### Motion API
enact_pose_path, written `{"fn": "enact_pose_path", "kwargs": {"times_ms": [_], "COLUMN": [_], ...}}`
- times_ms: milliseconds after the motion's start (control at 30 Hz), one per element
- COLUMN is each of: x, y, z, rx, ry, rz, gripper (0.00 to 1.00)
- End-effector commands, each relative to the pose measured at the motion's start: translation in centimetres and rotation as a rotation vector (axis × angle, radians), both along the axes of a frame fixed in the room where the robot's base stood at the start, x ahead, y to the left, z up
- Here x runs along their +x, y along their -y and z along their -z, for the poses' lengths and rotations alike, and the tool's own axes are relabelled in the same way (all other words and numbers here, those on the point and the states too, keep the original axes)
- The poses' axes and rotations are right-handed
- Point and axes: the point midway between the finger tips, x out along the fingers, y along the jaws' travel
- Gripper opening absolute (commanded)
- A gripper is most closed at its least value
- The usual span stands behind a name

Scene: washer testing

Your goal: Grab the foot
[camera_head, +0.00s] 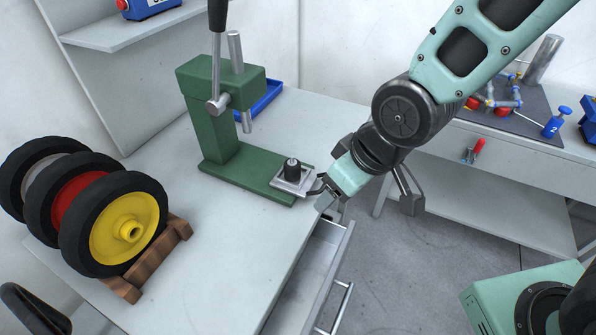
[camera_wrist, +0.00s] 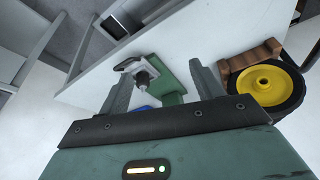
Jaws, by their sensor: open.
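What I take to be the foot is a small black cylindrical piece (camera_head: 292,170) with a pale tip. It stands upright on a square metal plate (camera_head: 298,186) at the front end of the green press (camera_head: 235,172). My gripper (camera_head: 325,196) is just right of the plate, at the table's edge, apart from the foot. In the wrist view my gripper (camera_wrist: 160,72) has its two fingers spread with nothing held. Between and beyond them show the green press (camera_wrist: 177,82) and a grey, dark-tipped piece (camera_wrist: 143,77) that may be the foot.
Black-tyred wheels with a yellow hub (camera_head: 125,228) stand in a wooden rack (camera_head: 160,262) at left. A drawer (camera_head: 318,262) is open below the table edge. A blue tray (camera_head: 265,98) lies behind the press. The tabletop (camera_head: 225,235) between wheels and press is clear.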

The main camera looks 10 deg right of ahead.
Motion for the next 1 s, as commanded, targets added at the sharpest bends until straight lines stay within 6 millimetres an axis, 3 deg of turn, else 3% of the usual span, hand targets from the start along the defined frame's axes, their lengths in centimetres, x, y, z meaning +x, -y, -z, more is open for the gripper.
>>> {"fn": "enact_pose_path", "kwargs": {"times_ms": [533, 733, 1000], "x": [9.1, 9.9, 9.5], "y": [1.0, 2.5, 3.8], "z": [7.2, 8.7, 8.8], "rx": [0.244, 0.37, 0.475], "ry": [0.374, 0.538, 0.655], "rz": [0.006, -0.013, -0.029], "gripper": [0.66, 0.66, 0.66]}}
